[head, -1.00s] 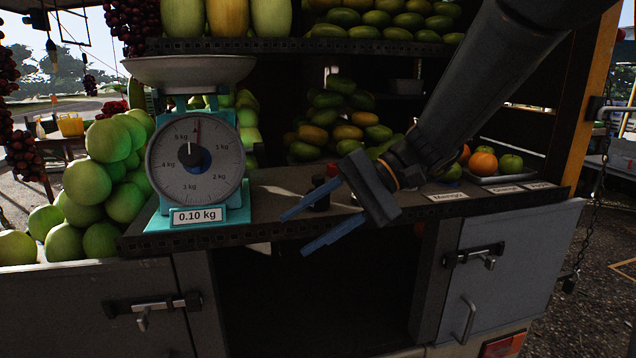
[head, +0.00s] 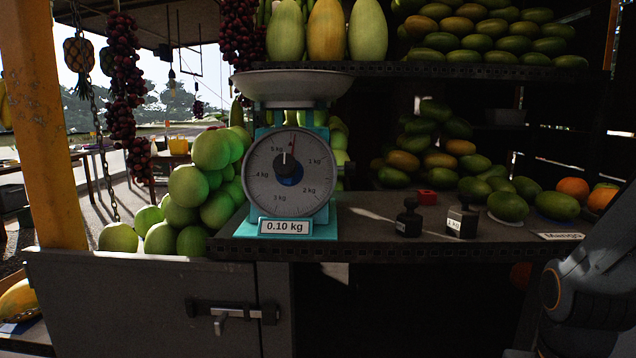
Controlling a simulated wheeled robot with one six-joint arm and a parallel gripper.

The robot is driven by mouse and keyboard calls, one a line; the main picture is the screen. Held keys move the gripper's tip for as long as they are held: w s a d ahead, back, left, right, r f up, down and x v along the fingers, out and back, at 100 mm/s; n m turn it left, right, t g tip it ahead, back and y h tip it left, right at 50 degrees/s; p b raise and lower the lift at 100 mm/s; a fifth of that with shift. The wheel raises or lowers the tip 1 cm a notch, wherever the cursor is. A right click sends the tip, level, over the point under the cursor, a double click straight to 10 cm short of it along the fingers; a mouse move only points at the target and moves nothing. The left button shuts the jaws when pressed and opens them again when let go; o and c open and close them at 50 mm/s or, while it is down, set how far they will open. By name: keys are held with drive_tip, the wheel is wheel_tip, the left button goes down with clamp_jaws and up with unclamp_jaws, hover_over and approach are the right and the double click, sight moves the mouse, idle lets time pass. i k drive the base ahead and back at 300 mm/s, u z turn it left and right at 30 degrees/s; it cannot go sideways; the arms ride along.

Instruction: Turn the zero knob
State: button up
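A teal scale (head: 325,222) with a pale pan (head: 295,84) stands on the counter left of centre. Its round grey dial (head: 262,180) faces me, marked in kg, with a thin red pointer near the top. A label (head: 285,226) below the dial reads 0.10 kg. The pan looks empty. My gripper is out of view; only part of my arm shows at the lower right edge.
Two dark weights (head: 408,219) (head: 462,218) and a small red object (head: 427,197) stand right of the scale. Green fruit (head: 190,187) is heaped close on its left. A shelf (head: 450,70) runs behind. An orange post (head: 42,130) stands at far left.

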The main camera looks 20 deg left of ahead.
sight(285, 165)
drive_tip(key=u, duration=1.3)
